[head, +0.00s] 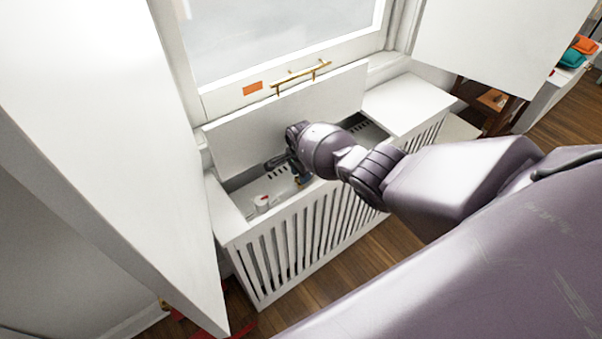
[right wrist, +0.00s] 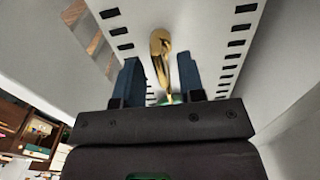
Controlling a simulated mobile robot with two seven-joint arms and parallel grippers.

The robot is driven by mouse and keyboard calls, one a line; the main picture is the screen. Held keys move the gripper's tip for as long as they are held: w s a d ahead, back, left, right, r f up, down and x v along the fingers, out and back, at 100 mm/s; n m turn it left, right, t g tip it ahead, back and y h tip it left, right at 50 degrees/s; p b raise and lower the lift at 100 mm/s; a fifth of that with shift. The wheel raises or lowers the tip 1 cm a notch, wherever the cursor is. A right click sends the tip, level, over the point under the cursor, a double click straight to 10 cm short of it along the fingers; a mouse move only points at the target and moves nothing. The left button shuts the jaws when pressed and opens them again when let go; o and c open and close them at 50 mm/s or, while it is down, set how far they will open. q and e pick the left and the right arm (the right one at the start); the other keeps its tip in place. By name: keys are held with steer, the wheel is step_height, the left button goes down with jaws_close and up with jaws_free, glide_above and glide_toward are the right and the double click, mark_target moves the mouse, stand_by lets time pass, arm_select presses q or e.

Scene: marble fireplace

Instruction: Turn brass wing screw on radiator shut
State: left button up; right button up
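The brass wing screw (right wrist: 160,46) shows in the right wrist view, with its rounded wing upward and a thin stem below it. My right gripper (right wrist: 159,70) has its two blue fingers apart, one on each side of the screw; gaps show between them and the brass. In the head view my right gripper (head: 302,181) reaches down into the open radiator box, and the screw is mostly hidden there. The slotted white radiator (right wrist: 224,50) lies behind the screw. My left gripper is not in view.
A large white panel (head: 100,130) stands at left.

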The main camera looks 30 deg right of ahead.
steer(key=shift+r, duration=0.15)
step_height(320, 180, up, 10)
steer(key=p, duration=0.5)
steer(key=shift+r, duration=0.25)
